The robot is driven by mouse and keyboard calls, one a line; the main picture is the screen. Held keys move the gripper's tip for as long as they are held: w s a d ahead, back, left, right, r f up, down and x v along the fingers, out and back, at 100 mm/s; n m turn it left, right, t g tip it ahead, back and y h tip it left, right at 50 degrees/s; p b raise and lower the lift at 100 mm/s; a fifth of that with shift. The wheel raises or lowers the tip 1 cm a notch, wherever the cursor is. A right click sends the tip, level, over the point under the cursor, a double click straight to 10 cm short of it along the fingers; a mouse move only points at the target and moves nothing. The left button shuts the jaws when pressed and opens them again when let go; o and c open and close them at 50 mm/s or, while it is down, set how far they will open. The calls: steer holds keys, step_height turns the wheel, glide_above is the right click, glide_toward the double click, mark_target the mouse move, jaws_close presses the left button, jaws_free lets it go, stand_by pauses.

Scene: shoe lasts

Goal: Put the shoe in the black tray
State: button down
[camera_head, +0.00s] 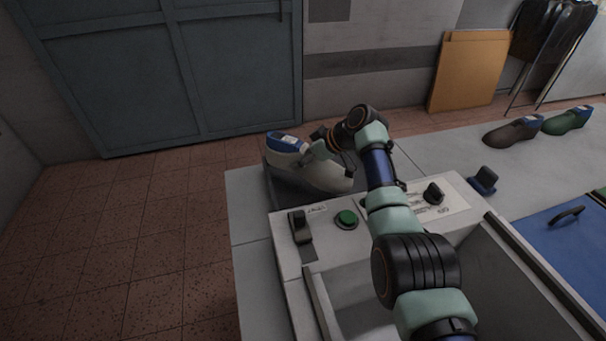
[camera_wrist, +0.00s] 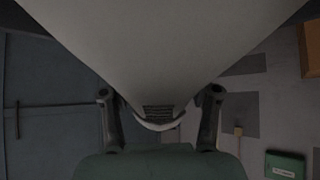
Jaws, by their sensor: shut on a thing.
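A pale grey-beige shoe (camera_head: 332,178) with a blue lining is at the back left of the work surface in the head view. My gripper (camera_head: 314,150) is shut on this shoe, coming from its right side. In the wrist view the pale shoe (camera_wrist: 165,50) fills the top, with one finger of my gripper (camera_wrist: 160,98) on each side of it. The black tray (camera_head: 284,190) shows as a dark shape below and around the shoe. The shoe is over it or in it; whether it touches the tray floor is hidden.
A control panel with a green button (camera_head: 346,219) and black knobs stands in front of the tray. A brown shoe (camera_head: 512,132) and a green shoe (camera_head: 567,121) stand at the far right. A blue panel (camera_head: 570,235) with a black handle lies at right.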

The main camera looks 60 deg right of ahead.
mark_target(331, 167)
step_height(331, 167, down, 5)
steer(key=shift+f+b, duration=0.15)
steer(key=shift+b, duration=0.95)
steer(key=shift+f, duration=0.2)
steer(key=shift+c, duration=1.3)
jaws_free()
steer(key=shift+r, duration=0.15)
steer(key=p+v, duration=0.6)
steer(key=v, duration=0.5)
steer(key=shift+r, duration=0.1)
steer(key=shift+s+r, duration=0.2)
steer(key=shift+s, duration=0.15)
